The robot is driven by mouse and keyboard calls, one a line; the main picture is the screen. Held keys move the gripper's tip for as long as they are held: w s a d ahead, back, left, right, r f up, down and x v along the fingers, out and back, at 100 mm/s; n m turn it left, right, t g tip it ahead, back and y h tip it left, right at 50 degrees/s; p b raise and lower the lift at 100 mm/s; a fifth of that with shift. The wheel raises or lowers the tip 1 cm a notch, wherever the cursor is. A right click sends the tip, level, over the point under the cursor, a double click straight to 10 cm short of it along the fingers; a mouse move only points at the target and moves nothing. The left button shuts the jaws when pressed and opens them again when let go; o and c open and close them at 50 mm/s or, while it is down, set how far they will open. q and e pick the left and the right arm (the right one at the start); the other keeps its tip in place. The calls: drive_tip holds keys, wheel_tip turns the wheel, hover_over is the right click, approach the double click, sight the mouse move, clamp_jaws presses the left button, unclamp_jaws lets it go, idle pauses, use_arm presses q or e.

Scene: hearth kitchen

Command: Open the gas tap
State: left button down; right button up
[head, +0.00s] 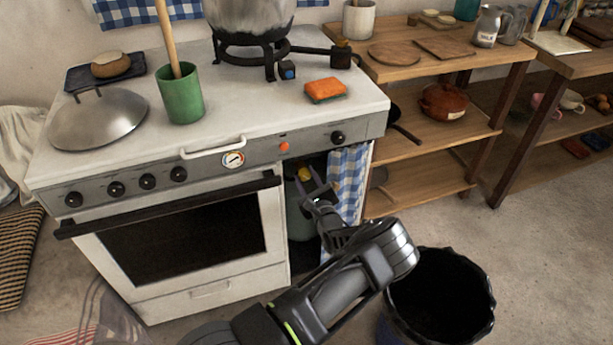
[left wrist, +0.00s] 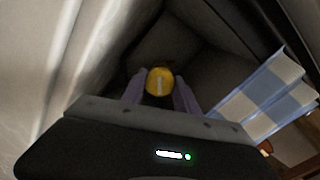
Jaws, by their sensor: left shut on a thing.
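The gas tap shows as a round yellow knob (head: 304,173) in the head view, in the dark gap at the right end of the stove, on top of a dark green gas bottle (head: 299,215). In the left wrist view the yellow tap (left wrist: 160,81) is between the two fingertips, with a pale upright mark on its face. My left gripper (head: 309,180) reaches into the gap and is shut on the tap; in the wrist view its fingers (left wrist: 159,92) flank the knob. My right gripper is not in view.
A blue checked curtain (head: 348,185) hangs just right of the gripper. The white stove (head: 190,235) stands to the left and its control panel (head: 210,160) is above. A black bin (head: 440,300) stands on the floor near my arm. Wooden shelves (head: 430,130) stand to the right.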

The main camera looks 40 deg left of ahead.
use_arm(q)
drive_tip(key=n, duration=0.4)
drive_tip(key=shift+f+n+p, duration=0.1)
drive_tip(key=shift+n+p, duration=0.2)
drive_tip(key=shift+p, duration=0.05)
drive_tip(key=n, duration=0.5)
drive_tip(key=shift+f+n, duration=0.1)
drive_tip(key=shift+n, duration=0.2)
drive_tip(key=c, duration=1.2)
unclamp_jaws()
drive_tip(key=v, duration=0.8)
drive_tip(key=shift+p, duration=0.35)
